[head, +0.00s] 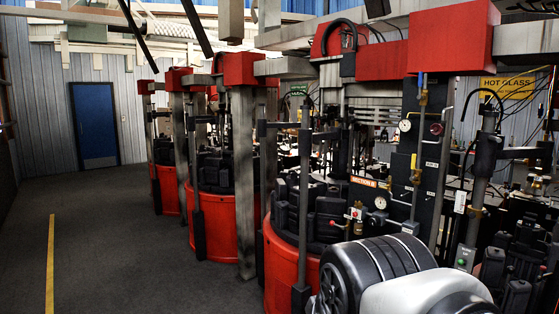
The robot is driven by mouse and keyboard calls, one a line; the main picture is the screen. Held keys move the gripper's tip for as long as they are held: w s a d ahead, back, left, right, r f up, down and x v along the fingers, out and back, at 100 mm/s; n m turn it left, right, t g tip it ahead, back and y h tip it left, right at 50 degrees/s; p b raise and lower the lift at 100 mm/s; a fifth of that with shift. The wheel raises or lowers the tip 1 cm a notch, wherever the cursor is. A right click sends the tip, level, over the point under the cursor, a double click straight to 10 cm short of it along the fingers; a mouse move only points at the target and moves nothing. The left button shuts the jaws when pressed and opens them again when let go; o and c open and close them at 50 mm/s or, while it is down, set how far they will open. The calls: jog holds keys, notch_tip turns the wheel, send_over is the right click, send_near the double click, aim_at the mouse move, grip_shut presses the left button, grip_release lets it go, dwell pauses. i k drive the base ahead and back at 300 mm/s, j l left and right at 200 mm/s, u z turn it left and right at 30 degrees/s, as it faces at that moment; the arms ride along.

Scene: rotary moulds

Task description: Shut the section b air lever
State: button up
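An orange sign reading "SECTION B" (363,182) is on the dark machine right of centre in the head view. Below it is a small red-and-brass fitting (355,213) beside a white round gauge (380,202). Right of the sign, a vertical pipe carries a brass valve (416,176). I cannot tell which fitting is the section b air lever, or its position. Rounded grey and black links of my arm fill the lower right foreground. My gripper cannot be made out in this view.
Red round mould bases (288,262) with dark moulds stand in a row to the left. Grey upright posts (243,180) stand before them. Open floor (120,240) with a yellow line (50,265) lies at left, leading to a blue door (94,124).

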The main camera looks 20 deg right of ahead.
aim_at(412, 177)
jog(key=i+l+z, duration=0.25)
jog(key=z, duration=0.15)
jog(key=i+l+z, duration=0.35)
jog(key=i+z, duration=0.4)
jog(key=k, duration=0.1)
